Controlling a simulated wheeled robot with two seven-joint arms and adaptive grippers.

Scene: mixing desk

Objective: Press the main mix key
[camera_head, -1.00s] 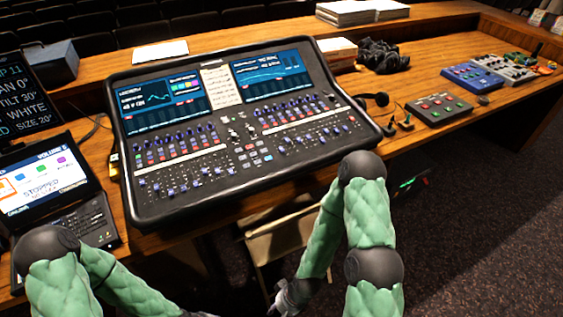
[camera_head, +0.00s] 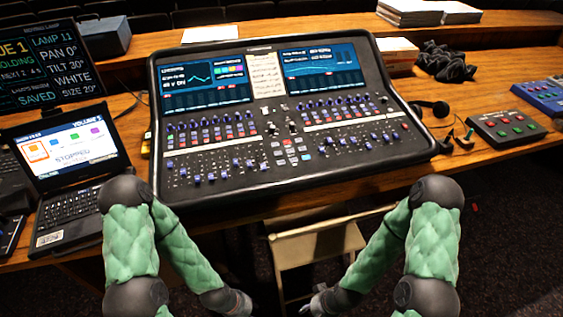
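The mixing console (camera_head: 310,186) sits tilted on the wooden desk in the middle of the head view, with two lit screens and rows of faders and knobs. A cluster of small keys (camera_head: 291,151), some lit, lies in its middle section. Their labels are too small to read, so I cannot tell which one is the main mix key. My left gripper (camera_head: 237,303) and my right gripper (camera_head: 322,302) hang low in front of the desk, well short of the console and apart from it. Both are dark and partly cut off, and their fingers are unclear.
A laptop (camera_head: 66,146) stands open left of the console, with a dark monitor (camera_head: 48,55) behind it. A button box (camera_head: 507,127), a headset (camera_head: 432,108) and a black cloth-like heap (camera_head: 446,62) lie to the right. A folding chair (camera_head: 318,243) stands below the desk's front edge.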

